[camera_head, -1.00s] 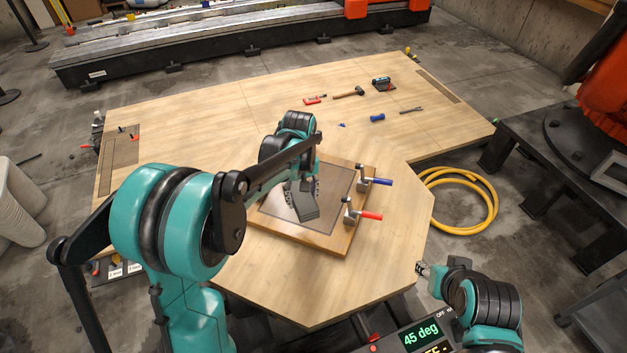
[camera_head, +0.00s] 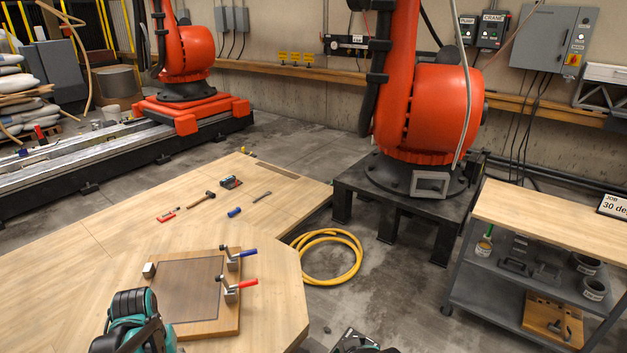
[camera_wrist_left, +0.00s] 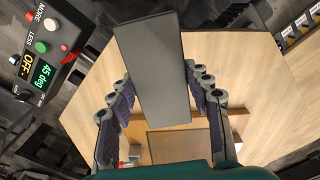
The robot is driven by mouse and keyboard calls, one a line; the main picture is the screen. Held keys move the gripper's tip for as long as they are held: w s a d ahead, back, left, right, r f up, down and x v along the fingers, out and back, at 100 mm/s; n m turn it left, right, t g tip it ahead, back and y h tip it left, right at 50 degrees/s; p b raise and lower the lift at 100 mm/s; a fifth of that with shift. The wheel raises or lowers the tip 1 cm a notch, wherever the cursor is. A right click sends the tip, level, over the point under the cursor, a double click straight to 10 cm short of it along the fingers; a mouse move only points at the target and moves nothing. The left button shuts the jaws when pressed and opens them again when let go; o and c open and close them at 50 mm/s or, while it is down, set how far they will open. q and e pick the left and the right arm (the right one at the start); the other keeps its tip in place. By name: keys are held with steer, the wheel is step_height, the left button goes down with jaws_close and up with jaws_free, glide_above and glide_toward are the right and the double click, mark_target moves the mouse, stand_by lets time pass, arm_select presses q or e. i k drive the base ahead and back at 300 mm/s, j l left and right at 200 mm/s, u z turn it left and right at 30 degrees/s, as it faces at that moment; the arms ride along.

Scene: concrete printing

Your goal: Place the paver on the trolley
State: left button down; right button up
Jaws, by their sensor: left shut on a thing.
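The paver (camera_wrist_left: 158,75) is a flat grey slab in the left wrist view. My left gripper (camera_wrist_left: 160,95) is shut on it, with a finger along each side, and holds it above the wooden table. In the head view my left arm shows at the bottom left, but its gripper and the paver cannot be made out.
A board with a dark mat (camera_head: 190,288), clamps (camera_head: 236,290) and a small block (camera_head: 149,270) lies on the table (camera_head: 75,260). A yellow hose (camera_head: 330,280) lies on the floor between table and trolley. An orange robot (camera_head: 430,115) stands on a black stand behind.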

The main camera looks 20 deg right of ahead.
mark_target(534, 214)
steer(key=k+z, duration=0.1)
steer(key=z, duration=1.5)
steer(key=i+l+z, duration=0.1)
steer(key=i+z, duration=0.3)
steer(key=i, duration=0.15)
steer(key=i+z, duration=0.4)
steer(key=i, duration=0.2)
steer(key=i+j, duration=0.15)
steer(key=i, duration=0.5)
steer(key=i+j, duration=0.15)
steer(key=i, duration=0.5)
steer(key=i+j, duration=0.15)
steer(key=i, duration=0.5)
steer(key=i+j, duration=0.2)
steer(key=i, duration=0.4)
